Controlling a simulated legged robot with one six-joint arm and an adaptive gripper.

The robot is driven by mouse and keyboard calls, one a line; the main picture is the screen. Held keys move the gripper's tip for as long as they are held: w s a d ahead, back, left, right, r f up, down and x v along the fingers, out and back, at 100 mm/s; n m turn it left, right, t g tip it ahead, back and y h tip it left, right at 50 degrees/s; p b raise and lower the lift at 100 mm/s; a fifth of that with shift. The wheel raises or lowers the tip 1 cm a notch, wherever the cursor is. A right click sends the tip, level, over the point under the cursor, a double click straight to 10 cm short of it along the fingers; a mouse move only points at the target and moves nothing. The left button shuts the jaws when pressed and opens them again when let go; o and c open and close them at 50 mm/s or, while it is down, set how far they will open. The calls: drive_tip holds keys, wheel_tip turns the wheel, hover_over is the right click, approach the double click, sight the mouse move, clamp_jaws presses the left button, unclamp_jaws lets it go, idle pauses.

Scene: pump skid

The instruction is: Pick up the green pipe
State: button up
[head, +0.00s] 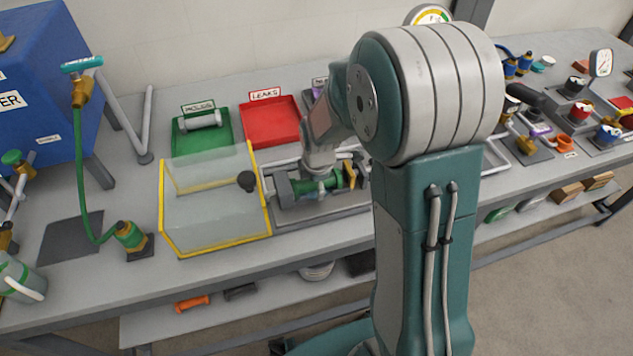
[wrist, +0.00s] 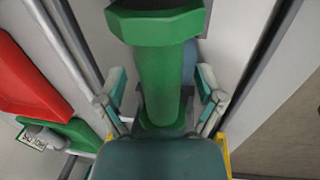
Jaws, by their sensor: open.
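The green pipe (head: 318,186) lies in the grey tray (head: 290,222) in the middle of the bench. In the wrist view the pipe (wrist: 160,75) runs up the middle of the picture, with a thick hexagonal green end at the top. My gripper (wrist: 161,98) is open, with one finger on each side of the pipe. Gaps show between the fingers and the pipe's sides. In the head view my gripper (head: 320,165) is just above the pipe, and its fingertips are hard to make out. My arm hides the right part of the tray.
A clear guard (head: 215,205) with yellow edges stands directly left of the tray. A green tray (head: 185,148) and a red LEAKS tray (head: 270,135) lie behind it. A green hose (head: 82,190) stands further left. Valves and gauges crowd the right end.

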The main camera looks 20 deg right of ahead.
drive_tip(key=shift+a, duration=0.2)
clamp_jaws()
